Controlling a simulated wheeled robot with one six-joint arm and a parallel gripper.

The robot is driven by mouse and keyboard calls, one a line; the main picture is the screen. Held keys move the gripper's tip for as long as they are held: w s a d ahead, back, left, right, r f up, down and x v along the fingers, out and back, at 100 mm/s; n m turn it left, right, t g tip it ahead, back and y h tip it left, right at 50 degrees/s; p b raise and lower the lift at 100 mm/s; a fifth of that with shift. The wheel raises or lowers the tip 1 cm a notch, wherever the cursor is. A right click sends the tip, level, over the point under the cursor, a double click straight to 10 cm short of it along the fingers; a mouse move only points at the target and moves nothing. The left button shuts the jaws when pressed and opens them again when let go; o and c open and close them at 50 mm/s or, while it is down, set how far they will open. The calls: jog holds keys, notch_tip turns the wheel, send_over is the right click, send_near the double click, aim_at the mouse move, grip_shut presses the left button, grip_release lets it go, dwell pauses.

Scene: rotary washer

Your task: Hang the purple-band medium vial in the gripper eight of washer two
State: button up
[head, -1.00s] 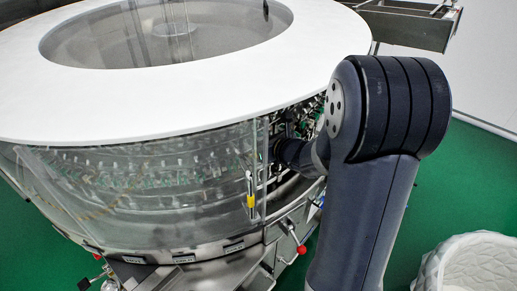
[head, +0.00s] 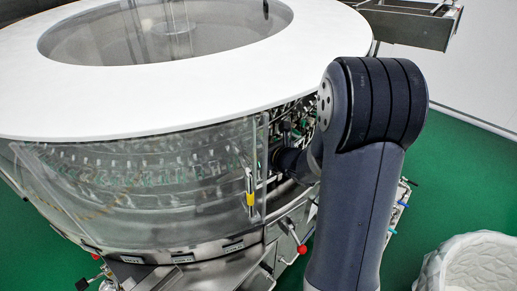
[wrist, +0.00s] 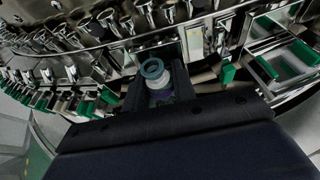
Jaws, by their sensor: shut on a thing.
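My gripper (wrist: 160,92) is shut on the vial (wrist: 154,72) in the wrist view. Close in front of the vial is the washer's ring of metal grippers (wrist: 145,12) with green parts. I cannot read which gripper is number eight. In the head view my arm reaches in through the opening of the round washer (head: 150,190), and my gripper and the vial are hidden there.
A clear curved guard with a yellow-and-black handle (head: 250,187) stands just left of my arm. A red knob (head: 302,249) is below the opening. A white ribbed bin (head: 478,265) stands on the green floor at right.

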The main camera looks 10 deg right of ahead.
jog(key=shift+f, duration=0.3)
jog(key=o, duration=0.9)
jog(key=shift+s, duration=0.1)
jog(key=shift+o, duration=0.6)
jog(key=shift+r+p, duration=0.8)
jog(key=shift+p, duration=0.3)
jog(key=v, duration=1.1)
jog(key=shift+s+d, duration=0.2)
jog(key=shift+s, duration=0.1)
